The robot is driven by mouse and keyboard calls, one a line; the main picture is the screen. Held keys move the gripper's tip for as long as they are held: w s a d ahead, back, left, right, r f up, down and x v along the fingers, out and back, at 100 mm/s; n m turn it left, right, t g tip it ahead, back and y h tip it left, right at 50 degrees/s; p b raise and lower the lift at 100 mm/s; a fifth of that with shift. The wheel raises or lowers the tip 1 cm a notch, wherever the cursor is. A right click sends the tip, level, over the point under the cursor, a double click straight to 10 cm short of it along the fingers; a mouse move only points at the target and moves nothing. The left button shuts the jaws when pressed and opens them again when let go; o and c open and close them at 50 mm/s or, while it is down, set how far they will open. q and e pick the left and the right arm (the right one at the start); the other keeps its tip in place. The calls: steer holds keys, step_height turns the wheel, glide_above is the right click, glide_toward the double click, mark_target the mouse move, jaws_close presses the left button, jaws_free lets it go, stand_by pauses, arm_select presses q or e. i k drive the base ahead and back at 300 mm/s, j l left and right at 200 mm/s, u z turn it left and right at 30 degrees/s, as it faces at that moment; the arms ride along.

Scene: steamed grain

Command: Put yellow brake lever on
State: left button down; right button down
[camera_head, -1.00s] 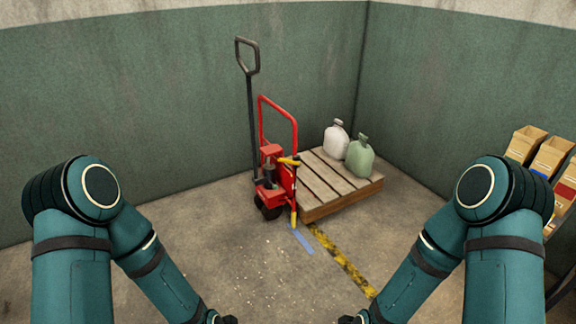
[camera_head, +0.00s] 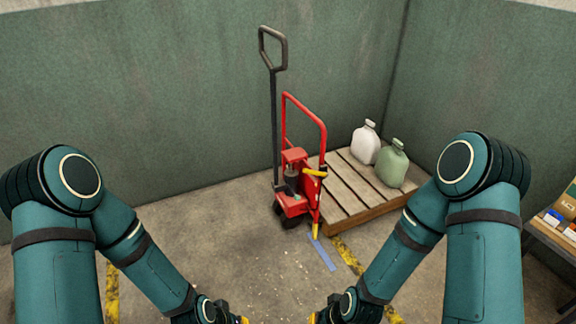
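A red pallet jack (camera_head: 294,180) with a tall dark handle (camera_head: 273,95) stands ahead of me by the green wall. A yellow brake lever (camera_head: 315,172) sticks out on its right side at mid height. A second yellow piece (camera_head: 315,231) shows low on the jack near the floor. My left gripper (camera_head: 238,318) and my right gripper (camera_head: 318,318) are at the bottom edge, mostly cut off, well apart from the jack. Their fingers are not clear enough to tell open from shut.
A wooden pallet (camera_head: 350,207) behind the jack's right side bears a white jug (camera_head: 366,143) and a green jug (camera_head: 392,163). A blue floor strip (camera_head: 322,252) and yellow-black tape (camera_head: 346,254) lie before it. A shelf with boxes (camera_head: 555,220) stands at right.

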mark_target(325, 175)
steer(key=i+u, duration=0.2)
steer(key=i, duration=0.3)
steer(key=i+l+u, duration=0.2)
steer(key=i, duration=0.3)
steer(key=i+l+u, duration=0.2)
steer(key=i, duration=0.3)
